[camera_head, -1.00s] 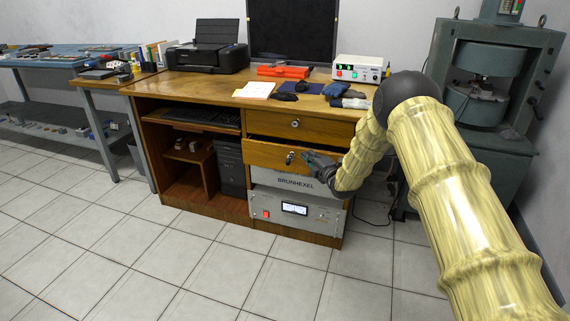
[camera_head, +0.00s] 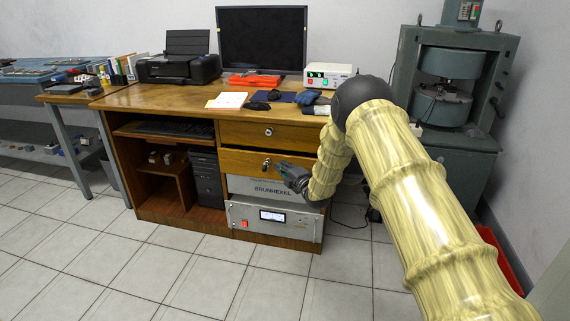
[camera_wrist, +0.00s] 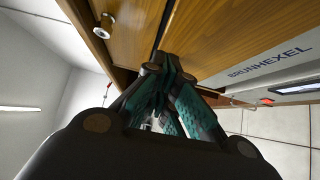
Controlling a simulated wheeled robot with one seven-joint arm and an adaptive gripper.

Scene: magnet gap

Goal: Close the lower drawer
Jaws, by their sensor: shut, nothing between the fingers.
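The lower drawer (camera_head: 240,158) is a wooden front with a round metal knob (camera_head: 266,164), under the upper drawer (camera_head: 243,132) of the desk. In the head view its front looks about flush with the upper drawer's front; a small remaining opening cannot be ruled out. In the wrist view, a dark seam runs between the upper drawer front (camera_wrist: 133,30) and the lower drawer front (camera_wrist: 215,35). My gripper (camera_head: 281,168) is shut and empty, its tips at the lower drawer's front, right of the knob. In the wrist view, the teal-padded fingers (camera_wrist: 166,68) appear against or very near that front.
Grey BRUNHEXEL equipment (camera_head: 275,215) sits under the drawers. The desktop (camera_head: 160,98) holds a printer (camera_head: 180,62), a monitor (camera_head: 262,40) and a white instrument (camera_head: 328,75). A grey press (camera_head: 445,110) stands at the right. The tiled floor in front is clear.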

